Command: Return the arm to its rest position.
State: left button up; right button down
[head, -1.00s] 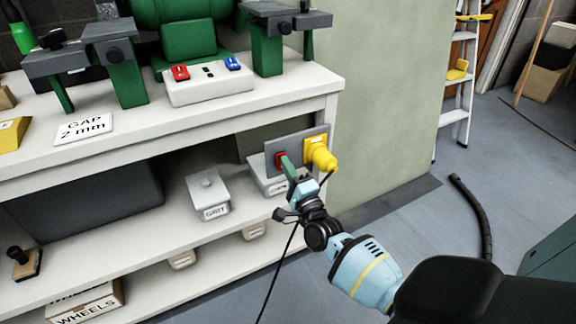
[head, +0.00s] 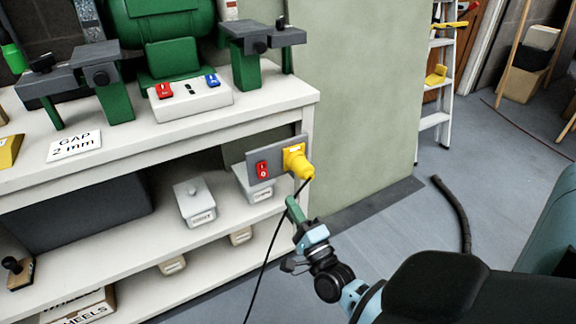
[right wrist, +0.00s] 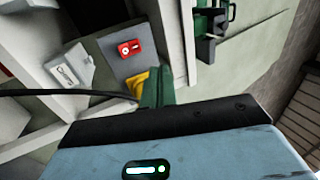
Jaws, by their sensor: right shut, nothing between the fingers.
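My right gripper (head: 292,205) is shut and empty. It is in front of the workbench, a little below the grey socket plate (head: 254,157), and apart from it. The plate carries a red rocker switch (head: 263,170) and a yellow plug (head: 297,161) with a black cable hanging down. In the right wrist view my green fingers (right wrist: 157,88) show near the yellow plug (right wrist: 138,82), with the red switch (right wrist: 129,48) above it. My left gripper is not in view.
The white workbench (head: 200,133) bears a green grinder (head: 172,48) and a control box with red and blue switches (head: 194,97). Lidded boxes (head: 195,204) stand on its shelf. A black hose (head: 452,212) lies on the floor. A ladder (head: 437,90) stands behind. The floor right of the bench is open.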

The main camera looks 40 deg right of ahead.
jog(key=shift+s+a+f, duration=0.1)
jog(key=shift+s, duration=0.05)
dwell(0.5)
